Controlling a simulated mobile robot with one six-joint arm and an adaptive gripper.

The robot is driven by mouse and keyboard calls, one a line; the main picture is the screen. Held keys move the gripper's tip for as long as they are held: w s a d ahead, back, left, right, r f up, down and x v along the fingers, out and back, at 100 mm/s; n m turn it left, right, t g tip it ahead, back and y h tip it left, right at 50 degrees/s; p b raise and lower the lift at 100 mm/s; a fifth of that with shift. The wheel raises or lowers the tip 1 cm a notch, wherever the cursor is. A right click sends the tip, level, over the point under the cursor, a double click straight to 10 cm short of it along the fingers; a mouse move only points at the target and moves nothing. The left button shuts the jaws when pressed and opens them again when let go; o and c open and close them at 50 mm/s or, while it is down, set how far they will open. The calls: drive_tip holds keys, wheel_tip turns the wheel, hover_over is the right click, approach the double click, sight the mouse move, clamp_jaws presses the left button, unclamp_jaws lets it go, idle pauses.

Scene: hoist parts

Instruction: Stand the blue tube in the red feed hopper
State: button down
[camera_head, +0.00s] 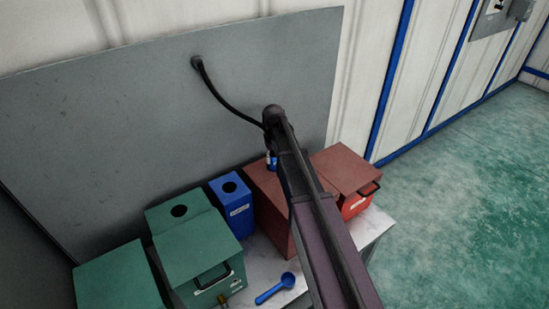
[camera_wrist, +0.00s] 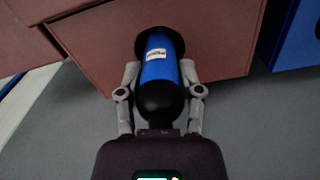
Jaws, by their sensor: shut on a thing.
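The blue tube (camera_wrist: 160,70) has a black rounded near end and a white label. My gripper (camera_wrist: 159,72) is shut on it, one grey finger on each side. The tube's far end meets a dark round opening in the red feed hopper (camera_wrist: 215,45); how deep it sits, I cannot tell. In the head view the red hopper (camera_head: 265,190) stands on the bench, partly covered by my arm. Only a small blue and white piece of the tube (camera_head: 271,162) shows above it, beside my arm; my fingers are mostly hidden there.
A blue box (camera_head: 237,212) with a round hole stands left of the hopper. Green boxes (camera_head: 200,250) stand farther left. Another red box (camera_head: 340,165) with a handled front is at right. A blue scoop (camera_head: 275,289) lies on the pale bench. A grey panel (camera_head: 130,120) rises behind.

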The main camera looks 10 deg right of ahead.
idle(0.3)
drive_tip(key=shift+c, duration=0.8)
unclamp_jaws()
drive_tip(key=s+r+p, duration=0.1)
drive_tip(key=s, duration=0.7)
drive_tip(key=s+r+m+p, duration=0.1)
drive_tip(key=s+r+p, duration=0.1)
drive_tip(key=s, duration=0.6)
drive_tip(key=s+r+m+p, duration=0.1)
drive_tip(key=s+r+p, duration=0.1)
drive_tip(key=s, duration=0.6)
drive_tip(key=shift+d+r, duration=0.15)
drive_tip(key=shift+r, duration=0.1)
